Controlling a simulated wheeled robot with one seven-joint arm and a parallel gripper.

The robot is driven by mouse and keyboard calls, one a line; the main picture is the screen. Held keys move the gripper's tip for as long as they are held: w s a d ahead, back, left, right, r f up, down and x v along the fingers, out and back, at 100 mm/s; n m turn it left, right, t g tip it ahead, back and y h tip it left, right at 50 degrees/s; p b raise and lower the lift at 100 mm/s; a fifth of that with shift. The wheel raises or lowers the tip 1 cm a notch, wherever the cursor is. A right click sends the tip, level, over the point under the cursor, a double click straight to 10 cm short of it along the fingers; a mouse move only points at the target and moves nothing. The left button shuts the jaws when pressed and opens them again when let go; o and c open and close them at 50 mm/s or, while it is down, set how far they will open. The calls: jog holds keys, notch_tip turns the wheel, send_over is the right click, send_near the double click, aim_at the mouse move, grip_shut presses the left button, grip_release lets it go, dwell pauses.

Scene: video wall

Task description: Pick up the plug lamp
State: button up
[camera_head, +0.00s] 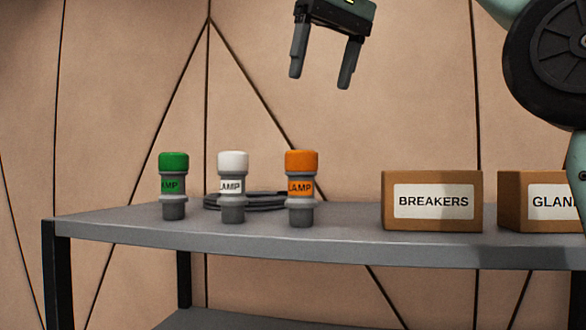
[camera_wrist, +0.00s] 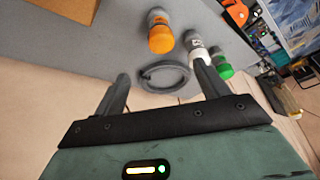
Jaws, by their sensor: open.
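Three plug lamps stand upright in a row on the left part of the grey table: a green-capped lamp (camera_head: 173,186), a white-capped lamp (camera_head: 233,187) and an orange-capped lamp (camera_head: 301,188). Each has a grey base and a label. The wrist view also shows the orange lamp (camera_wrist: 160,33), the white lamp (camera_wrist: 196,46) and the green lamp (camera_wrist: 221,63). My gripper (camera_head: 320,82) is open and empty, above the table and apart from all the lamps, a little right of the orange one. Its fingers also show in the wrist view (camera_wrist: 160,90).
A coiled dark cable (camera_head: 258,200) lies behind the white and orange lamps; it also shows in the wrist view (camera_wrist: 165,76). A BREAKERS box (camera_head: 432,176) and a partly hidden GLAND box (camera_head: 512,215) stand on the right of the table (camera_head: 340,237). Bare tabletop separates the orange lamp and BREAKERS box.

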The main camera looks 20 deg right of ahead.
jog(key=b, duration=0.2)
send_near(299, 169)
jog(key=w+f, duration=0.2)
jog(key=w+d+f, duration=0.1)
jog(key=w+f, duration=0.1)
jog(key=shift+w+d+f, duration=0.1)
jog(key=shift+w+f, duration=0.05)
jog(key=shift+w, duration=0.2)
jog(key=shift+p+x, duration=1.15)
jog(key=shift+x, duration=1.6)
jog(key=c, duration=1.2)
